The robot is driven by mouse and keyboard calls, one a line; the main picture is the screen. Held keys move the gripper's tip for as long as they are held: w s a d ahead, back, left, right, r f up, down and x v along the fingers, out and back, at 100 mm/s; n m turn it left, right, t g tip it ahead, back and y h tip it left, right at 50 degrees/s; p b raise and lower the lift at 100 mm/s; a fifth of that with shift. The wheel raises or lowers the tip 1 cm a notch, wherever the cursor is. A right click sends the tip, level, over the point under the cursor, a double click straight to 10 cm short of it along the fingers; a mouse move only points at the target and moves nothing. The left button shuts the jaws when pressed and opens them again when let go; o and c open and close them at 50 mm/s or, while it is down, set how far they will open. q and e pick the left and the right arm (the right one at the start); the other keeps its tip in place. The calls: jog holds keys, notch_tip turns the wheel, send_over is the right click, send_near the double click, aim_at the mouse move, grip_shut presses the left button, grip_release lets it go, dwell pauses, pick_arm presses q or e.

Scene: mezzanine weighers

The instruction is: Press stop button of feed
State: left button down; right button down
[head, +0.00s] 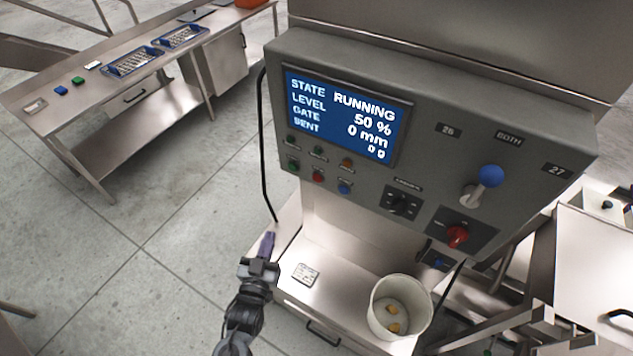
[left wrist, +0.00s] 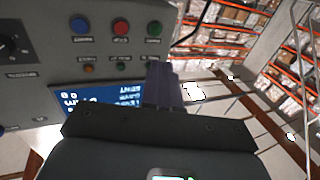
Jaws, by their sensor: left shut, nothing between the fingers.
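In the left wrist view the panel appears upside down, with the red button (left wrist: 120,27) beyond the shut fingers (left wrist: 162,82). My right gripper is not in view.
Small lamps sit above the buttons. A selector knob (head: 399,204), red switch (head: 458,236) and blue-balled lever (head: 490,177) are to the right. A white bucket (head: 378,325) with yellowish pieces stands on the shelf below. A black cable (head: 263,160) hangs along the panel's left edge.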

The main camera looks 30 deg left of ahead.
pick_arm(q)
jog(key=w+d+r+n+t+y+b, duration=0.1)
jog(key=w+t+y+b, duration=0.3)
jog(key=w, duration=0.5)
jog(key=shift+d+r+n+t+y+b, duration=0.35)
jog(key=shift+d+n+y+b, duration=0.4)
jog(key=shift+y+b, duration=0.4)
jog(key=shift+d, duration=0.1)
jog(key=b, duration=0.5)
send_near(317, 178)
jog(key=w+a+r, duration=0.2)
jog(key=a+r, duration=0.2)
jog(key=shift+w+d+r, duration=0.25)
jog(key=shift+w+d, duration=0.05)
jog(key=shift+w, duration=0.1)
